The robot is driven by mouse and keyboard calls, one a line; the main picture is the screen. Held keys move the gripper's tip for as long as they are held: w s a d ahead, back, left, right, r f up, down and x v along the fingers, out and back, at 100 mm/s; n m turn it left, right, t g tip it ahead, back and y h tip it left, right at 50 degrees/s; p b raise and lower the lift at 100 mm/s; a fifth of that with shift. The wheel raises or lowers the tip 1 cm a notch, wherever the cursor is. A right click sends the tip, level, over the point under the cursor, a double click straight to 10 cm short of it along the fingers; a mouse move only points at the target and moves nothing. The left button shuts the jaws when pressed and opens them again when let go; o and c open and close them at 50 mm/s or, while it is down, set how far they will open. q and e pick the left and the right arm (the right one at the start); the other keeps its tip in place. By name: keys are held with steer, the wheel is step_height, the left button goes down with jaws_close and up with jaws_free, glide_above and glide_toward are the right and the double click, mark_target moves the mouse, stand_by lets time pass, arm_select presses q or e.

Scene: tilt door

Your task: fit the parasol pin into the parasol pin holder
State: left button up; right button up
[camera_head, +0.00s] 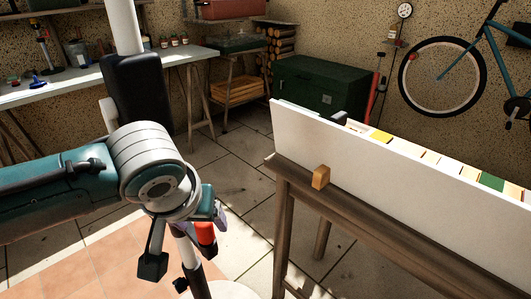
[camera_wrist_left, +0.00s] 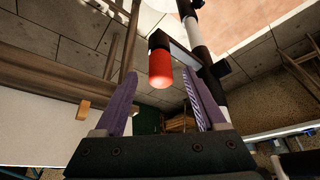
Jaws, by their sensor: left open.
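A red cylinder (camera_head: 206,236) with a rounded end is at a striped black-and-white pole (camera_head: 189,252). In the left wrist view the red cylinder (camera_wrist_left: 160,68) sits by a black bracket (camera_wrist_left: 182,50) on the pole (camera_wrist_left: 208,55). I take it for the parasol pin's grip, but cannot tell pin from holder. My left gripper (camera_head: 213,208) is close to it, partly hidden by its own wrist. In the wrist view its purple fingers (camera_wrist_left: 160,80) are spread, with the red cylinder appearing between their tips; contact cannot be seen. My right gripper is out of view.
A wooden table (camera_head: 283,190) with an upright white panel (camera_head: 400,165) and a brown knob (camera_head: 320,177) stands at right. A workbench (camera_head: 190,55) runs along the back left; a dark green chest (camera_head: 320,82) stands at the back. Open floor lies between.

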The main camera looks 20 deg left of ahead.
arm_select(q)
steer(key=p+v, duration=0.1)
steer(key=v, duration=0.5)
steer(key=shift+r+p, duration=0.2)
steer(key=shift+p, duration=0.15)
steer(key=shift+s, duration=0.1)
steer(key=s+d+r+m+g+h+p, duration=0.1)
steer(key=s+d+r+m+p, duration=0.2)
steer(key=s+r, duration=0.45)
steer(key=s+d+r+m+h+p, duration=0.1)
steer(key=s+r+m+p, duration=0.35)
steer(key=s, duration=0.55)
step_height(320, 180, up, 36)
steer(key=p, duration=3.7)
steer(key=shift+w+d+n, duration=0.3)
steer(key=shift+n, duration=0.15)
steer(key=shift+f, duration=0.15)
